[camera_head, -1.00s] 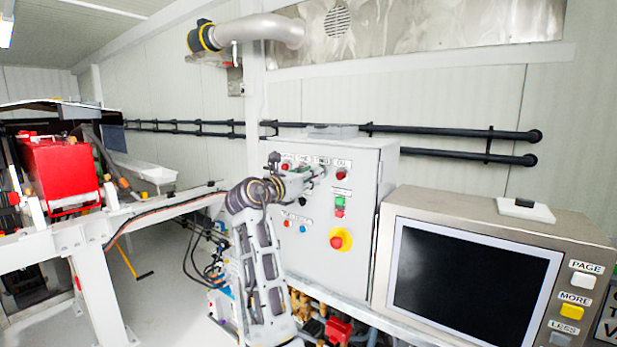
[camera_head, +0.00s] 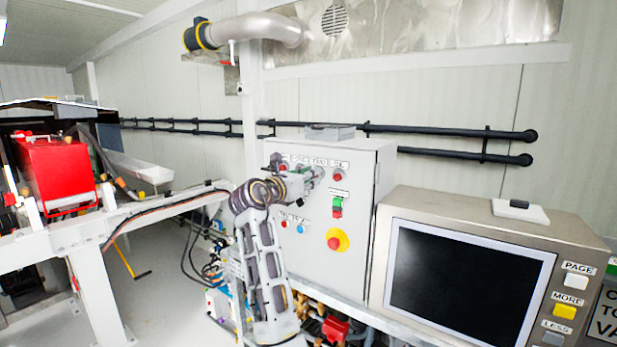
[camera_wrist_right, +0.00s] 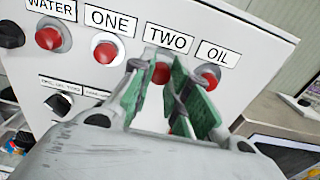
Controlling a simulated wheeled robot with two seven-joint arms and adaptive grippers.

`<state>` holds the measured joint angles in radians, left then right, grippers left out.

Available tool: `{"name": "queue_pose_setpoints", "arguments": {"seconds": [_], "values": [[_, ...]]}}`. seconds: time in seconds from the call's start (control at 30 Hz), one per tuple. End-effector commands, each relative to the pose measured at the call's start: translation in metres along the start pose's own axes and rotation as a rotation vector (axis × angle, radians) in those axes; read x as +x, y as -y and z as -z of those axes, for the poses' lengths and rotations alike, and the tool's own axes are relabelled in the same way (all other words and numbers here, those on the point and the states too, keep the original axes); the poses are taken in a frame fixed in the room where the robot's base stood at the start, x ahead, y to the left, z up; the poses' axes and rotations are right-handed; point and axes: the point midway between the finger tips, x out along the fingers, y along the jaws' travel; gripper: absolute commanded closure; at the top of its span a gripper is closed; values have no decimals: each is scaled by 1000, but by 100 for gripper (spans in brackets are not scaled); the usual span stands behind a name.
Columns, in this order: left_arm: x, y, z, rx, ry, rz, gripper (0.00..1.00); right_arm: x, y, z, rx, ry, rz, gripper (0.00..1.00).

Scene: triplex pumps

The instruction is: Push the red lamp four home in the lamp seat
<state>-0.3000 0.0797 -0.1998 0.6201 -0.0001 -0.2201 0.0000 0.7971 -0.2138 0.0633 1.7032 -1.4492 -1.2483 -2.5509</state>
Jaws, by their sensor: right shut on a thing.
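A red lamp (camera_wrist_right: 160,73) sits under the TWO label on the grey control cabinet (camera_head: 362,220). My right gripper (camera_wrist_right: 162,68) has its green fingertips on either side of this lamp and is shut on it, at the cabinet face. The lamp's seat behind it is hidden by the fingers, so I cannot tell how deep it sits. In the head view my right gripper (camera_head: 314,174) reaches the upper row of lamps and covers part of it. My left gripper is not in view.
Other red lamps sit under WATER (camera_wrist_right: 48,38), ONE (camera_wrist_right: 105,52) and OIL (camera_wrist_right: 208,79). Below are a green and red switch (camera_head: 337,207) and a red-yellow emergency button (camera_head: 338,240). A screen console (camera_head: 470,275) stands to the right.

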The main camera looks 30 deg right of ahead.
Motion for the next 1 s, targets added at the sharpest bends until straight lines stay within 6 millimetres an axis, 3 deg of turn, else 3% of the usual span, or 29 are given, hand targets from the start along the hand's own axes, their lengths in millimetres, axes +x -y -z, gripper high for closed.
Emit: {"name": "queue_pose_setpoints", "arguments": {"seconds": [1.0], "values": [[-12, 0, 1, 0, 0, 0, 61, 16, 0, 0, 0, 0, 1, 100]]}}
